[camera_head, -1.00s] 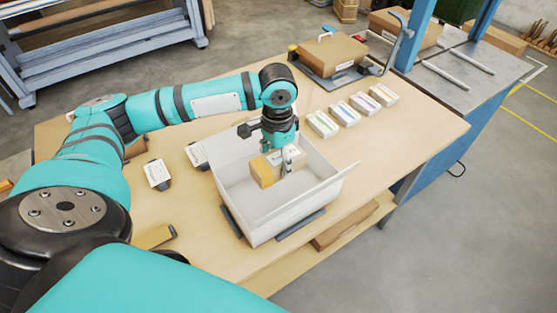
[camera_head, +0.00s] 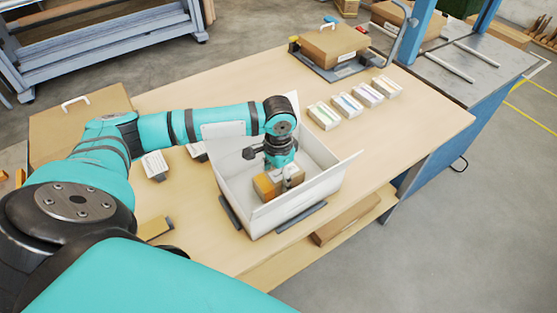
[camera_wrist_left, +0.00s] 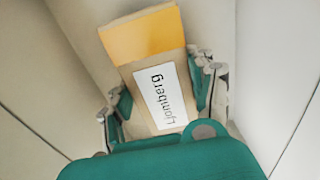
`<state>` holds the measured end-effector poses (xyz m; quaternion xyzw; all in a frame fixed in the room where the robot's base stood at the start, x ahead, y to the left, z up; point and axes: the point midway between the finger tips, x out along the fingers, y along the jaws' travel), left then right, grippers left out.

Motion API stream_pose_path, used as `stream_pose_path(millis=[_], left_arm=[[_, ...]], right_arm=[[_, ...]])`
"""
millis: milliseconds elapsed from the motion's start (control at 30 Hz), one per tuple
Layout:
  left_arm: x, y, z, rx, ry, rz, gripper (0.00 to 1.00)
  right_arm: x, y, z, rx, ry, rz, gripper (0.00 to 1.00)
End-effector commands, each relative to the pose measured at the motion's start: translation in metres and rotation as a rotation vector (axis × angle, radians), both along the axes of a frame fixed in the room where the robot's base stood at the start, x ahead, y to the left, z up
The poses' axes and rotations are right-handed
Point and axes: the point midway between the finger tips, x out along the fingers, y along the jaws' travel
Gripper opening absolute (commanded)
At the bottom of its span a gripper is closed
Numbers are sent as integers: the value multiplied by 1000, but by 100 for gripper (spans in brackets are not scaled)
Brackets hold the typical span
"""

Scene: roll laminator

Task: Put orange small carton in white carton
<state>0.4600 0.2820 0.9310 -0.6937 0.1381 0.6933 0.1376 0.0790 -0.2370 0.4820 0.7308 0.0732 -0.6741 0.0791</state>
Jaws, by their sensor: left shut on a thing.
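The white carton (camera_head: 322,197) stands open on the table, its flaps up. My left gripper (camera_head: 280,176) reaches down into it. The gripper is shut on the orange small carton (camera_head: 264,187), a brown box with an orange end. In the left wrist view the orange small carton (camera_wrist_left: 148,36) shows a white label reading "Ljomberg". The fingers of my left gripper (camera_wrist_left: 163,95) are on both its sides, with the white walls around. I cannot tell whether its underside touches the carton's floor. My right gripper is not in view.
Several small boxes with coloured strips (camera_head: 352,105) stand in a row behind the carton. A brown box on a dark stand (camera_head: 333,48) is at the back. Small label holders (camera_head: 154,165) stand to the left. The table's right part is clear.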

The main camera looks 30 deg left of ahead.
Motion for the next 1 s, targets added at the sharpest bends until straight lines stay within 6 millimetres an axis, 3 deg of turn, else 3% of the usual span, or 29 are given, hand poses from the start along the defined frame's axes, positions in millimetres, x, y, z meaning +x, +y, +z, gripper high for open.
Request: stream_pose_path(millis=[233,267,467,767,1000], left_arm=[[0,0,0,0,-1,0,19],[0,0,0,0,-1,0,57],[0,0,0,0,-1,0,83],[0,0,1,1,0,0,83],[1,0,33,0,-4,-2,83]], right_arm=[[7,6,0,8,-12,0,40],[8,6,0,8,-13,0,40],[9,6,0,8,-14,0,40],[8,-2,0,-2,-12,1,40],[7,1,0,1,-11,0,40]])
